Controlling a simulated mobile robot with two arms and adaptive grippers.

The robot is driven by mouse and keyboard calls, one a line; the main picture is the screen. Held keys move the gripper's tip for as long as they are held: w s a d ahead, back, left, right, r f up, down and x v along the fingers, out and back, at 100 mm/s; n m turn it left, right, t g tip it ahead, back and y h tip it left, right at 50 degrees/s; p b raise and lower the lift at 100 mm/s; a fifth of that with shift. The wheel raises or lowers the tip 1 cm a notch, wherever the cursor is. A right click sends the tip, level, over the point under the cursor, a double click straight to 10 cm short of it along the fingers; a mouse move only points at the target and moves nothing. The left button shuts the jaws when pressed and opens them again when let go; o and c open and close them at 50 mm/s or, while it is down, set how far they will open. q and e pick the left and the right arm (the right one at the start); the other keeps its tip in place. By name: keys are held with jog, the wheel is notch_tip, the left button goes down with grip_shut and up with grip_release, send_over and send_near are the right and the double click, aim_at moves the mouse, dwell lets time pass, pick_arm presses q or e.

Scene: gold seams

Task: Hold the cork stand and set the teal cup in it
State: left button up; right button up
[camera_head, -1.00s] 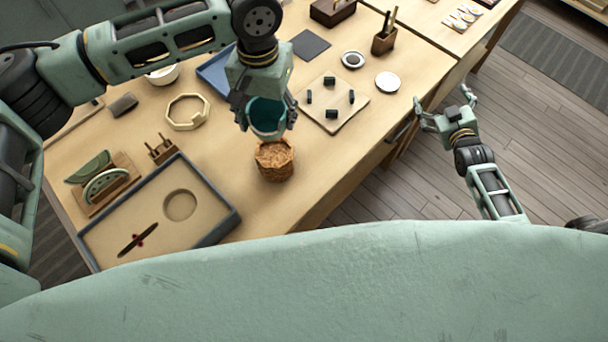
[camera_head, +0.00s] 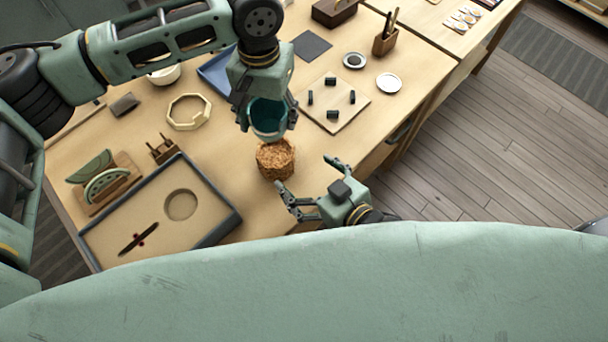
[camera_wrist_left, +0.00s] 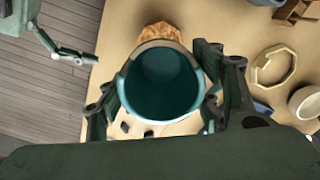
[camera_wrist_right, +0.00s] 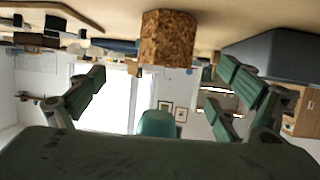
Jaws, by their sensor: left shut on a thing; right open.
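The teal cup (camera_head: 267,119) is held by my left gripper (camera_head: 266,112), which is shut on it from both sides above the table. The left wrist view looks into the empty cup (camera_wrist_left: 162,88). The cork stand (camera_head: 275,159) stands on the table just below and nearer than the cup; a gap seems to lie between them. My right gripper (camera_head: 305,173) is open and empty, right of and nearer than the stand, with its fingers facing it. In the right wrist view the cork stand (camera_wrist_right: 168,40) appears between and beyond the open fingers, not touched.
A grey-rimmed tray (camera_head: 215,228) with a round recess lies left of the stand. A board with small dark pegs (camera_head: 358,112) lies to the right. An octagonal frame (camera_head: 189,124) and a small peg rack (camera_head: 162,150) stand left. The table's front edge runs close to my right gripper.

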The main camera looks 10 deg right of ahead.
aim_at(277, 156)
jog(key=x, duration=0.5)
jog(key=a+x, duration=0.1)
jog(key=x, duration=0.5)
jog(key=shift+a, duration=0.15)
jog(key=c, duration=1.3)
pick_arm(q)
notch_tip(277, 156, down, 2)
jog(key=shift+d+f, duration=0.1)
jog(key=shift+d, duration=0.05)
jog(key=shift+w+f, duration=0.1)
jog(key=shift+f, duration=2.6)
